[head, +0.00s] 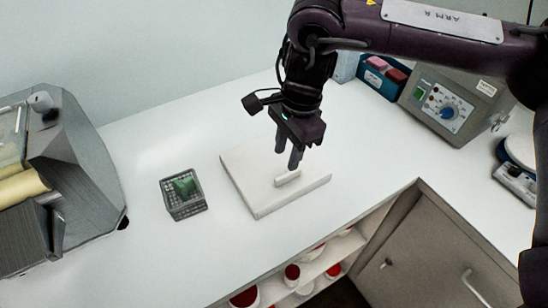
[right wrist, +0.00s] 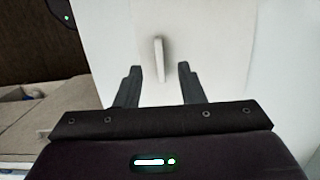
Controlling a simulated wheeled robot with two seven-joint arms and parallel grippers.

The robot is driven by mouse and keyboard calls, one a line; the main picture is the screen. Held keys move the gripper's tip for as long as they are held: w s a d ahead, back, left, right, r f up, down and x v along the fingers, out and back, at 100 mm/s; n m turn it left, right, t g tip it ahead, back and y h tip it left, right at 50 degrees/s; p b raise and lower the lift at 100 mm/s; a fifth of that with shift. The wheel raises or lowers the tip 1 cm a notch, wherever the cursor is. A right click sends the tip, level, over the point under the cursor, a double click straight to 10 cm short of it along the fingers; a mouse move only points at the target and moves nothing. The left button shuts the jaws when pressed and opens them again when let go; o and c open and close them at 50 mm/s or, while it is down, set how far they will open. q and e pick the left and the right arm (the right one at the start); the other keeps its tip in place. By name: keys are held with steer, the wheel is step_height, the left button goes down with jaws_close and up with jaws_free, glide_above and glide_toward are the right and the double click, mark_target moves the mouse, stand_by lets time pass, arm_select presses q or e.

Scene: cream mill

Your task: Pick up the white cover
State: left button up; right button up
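The white cover (head: 258,196) is a flat square slab lying on the white counter, with a raised bar handle (head: 287,178) on its top. In the right wrist view the handle (right wrist: 159,60) stands out from the white cover (right wrist: 205,40). My right gripper (head: 288,160) is open and empty, above the cover and close to the handle. In the right wrist view its two fingers (right wrist: 158,70) are apart, with the handle between and just beyond their tips. I cannot tell whether they touch the cover. My left gripper is not in view.
A small dark mesh basket (head: 187,207) with a green item stands left of the cover. A grey machine (head: 75,165) is at the far left. A control box with a blue dial (head: 445,105) and a blue bin (head: 377,84) stand at the back right. Open shelves (head: 318,262) lie below the counter.

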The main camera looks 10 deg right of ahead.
mark_target(288, 173)
steer(key=shift+w+d+r, duration=0.2)
steer(key=shift+d+r, duration=0.25)
steer(key=shift+d, duration=0.4)
steer(key=shift+s+f, duration=0.1)
steer(key=shift+f, duration=0.85)
steer(key=shift+a+f+p, duration=0.2)
steer(key=shift+f+p, duration=0.05)
steer(key=shift+f, duration=0.65)
steer(key=shift+a+f+p, duration=0.15)
steer(key=shift+f+p, duration=0.1)
steer(key=shift+f, duration=0.7)
steer(key=shift+a+f+p, duration=0.2)
steer(key=shift+f+p, duration=0.05)
steer(key=shift+f, duration=0.65)
jaws_close()
